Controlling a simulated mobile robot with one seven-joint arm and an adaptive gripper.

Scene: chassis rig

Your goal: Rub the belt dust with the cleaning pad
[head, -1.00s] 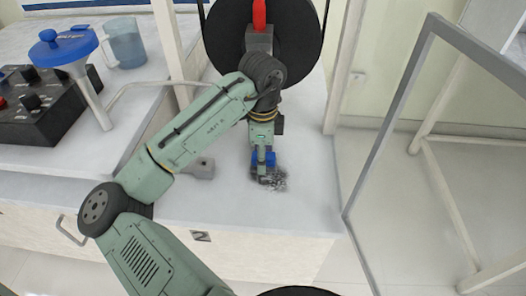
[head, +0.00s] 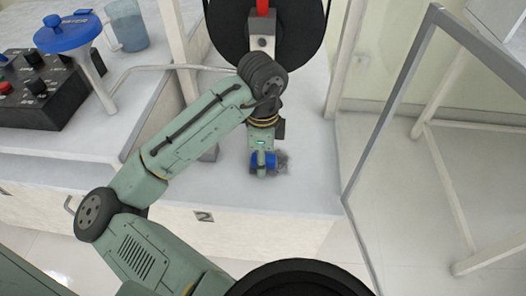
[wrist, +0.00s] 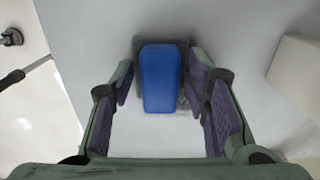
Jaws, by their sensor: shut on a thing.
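The cleaning pad is a blue block (head: 257,160) in my gripper (head: 263,165), low over the white bench top. In the wrist view the blue pad (wrist: 160,80) sits between the two fingers of my gripper (wrist: 162,76), with a darker grey border around its far end. The belt dust (head: 282,161) is a dark grey smudge just right of the pad in the head view. A speckled edge of dust (wrist: 183,101) shows beside the pad in the wrist view. The pad's underside is hidden, so I cannot tell how firmly it touches the surface.
A large black wheel (head: 230,32) with a grey and red mount stands behind my gripper. A control box (head: 48,92), a blue-lidded funnel-like item (head: 68,36) and a jug (head: 126,28) are at left. A grey-framed panel (head: 388,115) stands at right.

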